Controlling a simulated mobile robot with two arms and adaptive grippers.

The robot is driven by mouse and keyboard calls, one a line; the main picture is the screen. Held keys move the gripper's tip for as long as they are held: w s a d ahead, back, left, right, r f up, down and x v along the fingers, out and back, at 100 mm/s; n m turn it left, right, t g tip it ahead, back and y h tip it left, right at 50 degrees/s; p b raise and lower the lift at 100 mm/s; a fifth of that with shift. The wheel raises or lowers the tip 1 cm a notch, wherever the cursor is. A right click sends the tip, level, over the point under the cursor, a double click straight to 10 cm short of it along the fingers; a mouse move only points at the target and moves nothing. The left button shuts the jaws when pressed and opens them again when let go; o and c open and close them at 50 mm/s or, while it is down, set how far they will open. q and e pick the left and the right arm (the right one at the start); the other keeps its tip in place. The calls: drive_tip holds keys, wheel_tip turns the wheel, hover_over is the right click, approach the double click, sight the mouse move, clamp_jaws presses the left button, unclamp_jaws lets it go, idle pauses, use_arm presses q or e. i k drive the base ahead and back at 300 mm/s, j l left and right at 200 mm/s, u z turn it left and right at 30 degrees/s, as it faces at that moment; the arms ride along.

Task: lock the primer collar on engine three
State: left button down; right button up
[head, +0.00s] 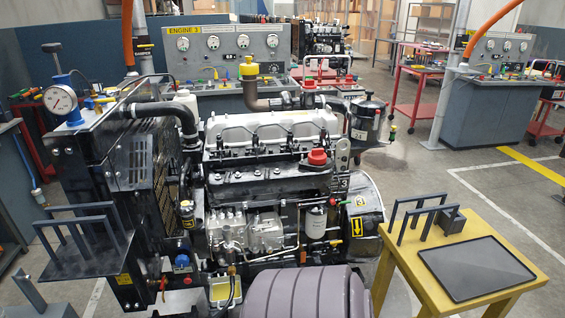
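The engine (268,180) stands in the middle of the head view, in front of a grey console whose yellow sign reads Engine 3 (184,30). A small dark cylinder with a yellowish band (187,212) stands at the engine's left. I cannot tell which small part is the primer collar, or whether it is locked. Neither of my grippers is in view.
A yellow table (437,284) with a dark tray (475,268) and black rack (423,215) stands at right. A black shelf with a rack (82,262) is at left, below a pressure gauge (61,99). Open floor lies beyond the table. My own body covers the bottom middle.

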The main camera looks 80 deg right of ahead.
sight(227, 247)
drive_tip(key=z, duration=2.1)
